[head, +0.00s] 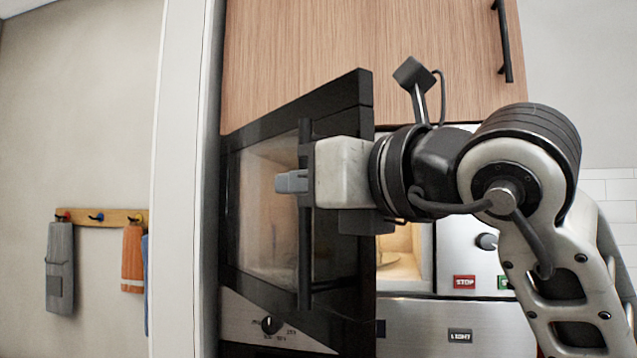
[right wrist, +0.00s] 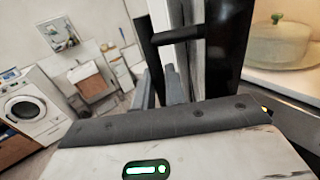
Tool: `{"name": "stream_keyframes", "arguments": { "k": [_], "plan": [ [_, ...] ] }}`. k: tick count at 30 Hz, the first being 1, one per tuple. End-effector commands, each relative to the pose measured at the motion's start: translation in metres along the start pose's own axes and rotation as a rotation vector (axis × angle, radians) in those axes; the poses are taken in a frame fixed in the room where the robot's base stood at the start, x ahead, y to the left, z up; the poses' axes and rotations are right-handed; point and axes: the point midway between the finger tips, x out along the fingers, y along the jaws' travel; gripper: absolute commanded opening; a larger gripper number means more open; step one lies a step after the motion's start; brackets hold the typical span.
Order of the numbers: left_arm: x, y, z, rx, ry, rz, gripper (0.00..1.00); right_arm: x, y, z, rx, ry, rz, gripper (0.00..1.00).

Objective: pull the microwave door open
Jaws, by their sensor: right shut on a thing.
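The microwave door (head: 340,215) is a black-framed glass panel. It stands partly open, swung out from the lit microwave interior (head: 402,255). Its handle (head: 305,255) is a vertical black bar on the door's front. My right gripper (head: 292,182) comes in from the right and is shut on the handle at about mid-height. In the right wrist view, the gripper fingers (right wrist: 164,88) show beside the dark door edge (right wrist: 205,50); the exact grip there is partly hidden. My left gripper is in neither view.
A control panel with a STOP button (head: 464,282) lies right of the opening. A wooden cabinet (head: 400,50) is above. A white wall edge (head: 180,200) stands left of the door. A clear dish with a green knob (right wrist: 278,42) shows at right in the wrist view.

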Motion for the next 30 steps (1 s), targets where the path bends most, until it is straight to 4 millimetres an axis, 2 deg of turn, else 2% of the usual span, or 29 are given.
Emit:
{"name": "stream_keyframes", "arguments": {
  "k": [3,4,16,20,23,30],
  "plan": [
    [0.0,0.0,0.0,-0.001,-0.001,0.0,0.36,0.0,-0.001,0.001,0.001,-0.002,-0.003,0.0],
    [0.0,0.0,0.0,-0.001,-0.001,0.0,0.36,0.0,-0.001,0.001,0.001,-0.002,-0.003,0.17],
    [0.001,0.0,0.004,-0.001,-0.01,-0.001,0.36,-0.001,-0.001,0.001,0.0,-0.002,-0.003,0.17],
    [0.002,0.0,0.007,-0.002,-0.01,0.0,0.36,-0.007,-0.002,0.001,-0.001,-0.004,-0.003,0.17],
    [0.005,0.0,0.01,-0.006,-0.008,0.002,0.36,-0.021,-0.002,0.0,-0.002,-0.006,-0.004,0.17],
    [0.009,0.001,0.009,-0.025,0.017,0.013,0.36,-0.077,-0.002,-0.001,-0.003,-0.007,-0.006,0.17]
  ]
}}
